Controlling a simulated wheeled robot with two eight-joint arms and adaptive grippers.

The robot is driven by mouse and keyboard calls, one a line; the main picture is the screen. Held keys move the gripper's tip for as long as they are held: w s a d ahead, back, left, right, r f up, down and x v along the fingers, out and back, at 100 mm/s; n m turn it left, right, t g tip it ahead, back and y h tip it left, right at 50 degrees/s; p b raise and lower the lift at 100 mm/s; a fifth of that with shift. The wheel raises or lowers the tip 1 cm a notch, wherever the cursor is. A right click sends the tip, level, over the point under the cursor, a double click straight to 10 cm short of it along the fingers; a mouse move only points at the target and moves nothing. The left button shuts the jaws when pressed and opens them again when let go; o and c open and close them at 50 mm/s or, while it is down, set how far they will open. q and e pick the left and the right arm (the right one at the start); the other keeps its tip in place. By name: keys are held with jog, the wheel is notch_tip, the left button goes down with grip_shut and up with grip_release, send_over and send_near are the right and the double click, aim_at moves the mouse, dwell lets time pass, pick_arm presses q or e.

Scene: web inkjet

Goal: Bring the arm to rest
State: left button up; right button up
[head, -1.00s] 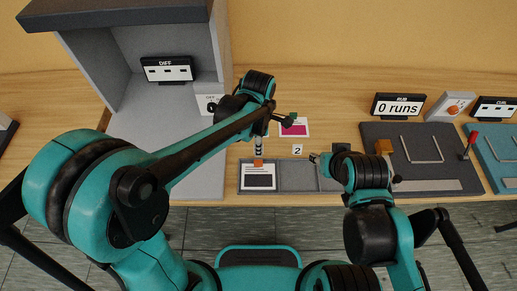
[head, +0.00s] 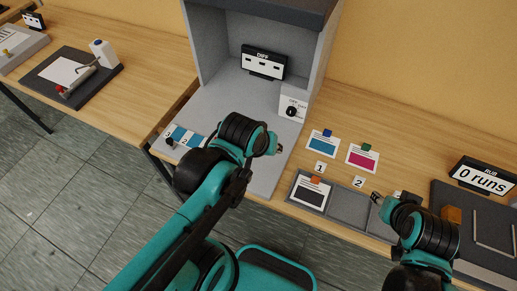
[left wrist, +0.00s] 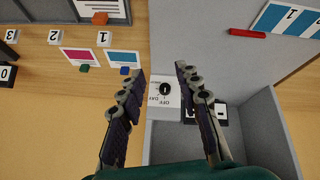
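My left gripper (head: 272,147) hangs over the grey booth's front floor, left of the cards. In the left wrist view its two fingers (left wrist: 160,70) stand apart with nothing held between them. My right gripper (head: 376,197) is low at the right end of the grey tray; it is too small to tell open from shut. A card with an orange block (head: 315,180) lies in the tray's left compartment. A cyan card (head: 322,146) with a blue block and a magenta card (head: 362,160) with a green block lie behind the tray.
The grey booth (head: 228,112) holds a DIFF display (head: 263,62) and a dial box (head: 292,106). A blue-and-white strip (head: 187,138) lies at its front left. The dark RUB station (head: 475,230) is at right. Another table (head: 130,55) stands at left, with floor between.

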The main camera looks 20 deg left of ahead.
pick_arm(q)
jog(key=a+m, duration=0.1)
jog(key=s+a+m+t, duration=0.1)
jog(key=m, duration=0.1)
jog(key=shift+s+a+f, duration=0.1)
jog(key=shift+s+f, duration=0.05)
jog(key=shift+s, duration=0.15)
notch_tip(320, 180, down, 5)
jog(key=b, duration=0.5)
dwell(0.5)
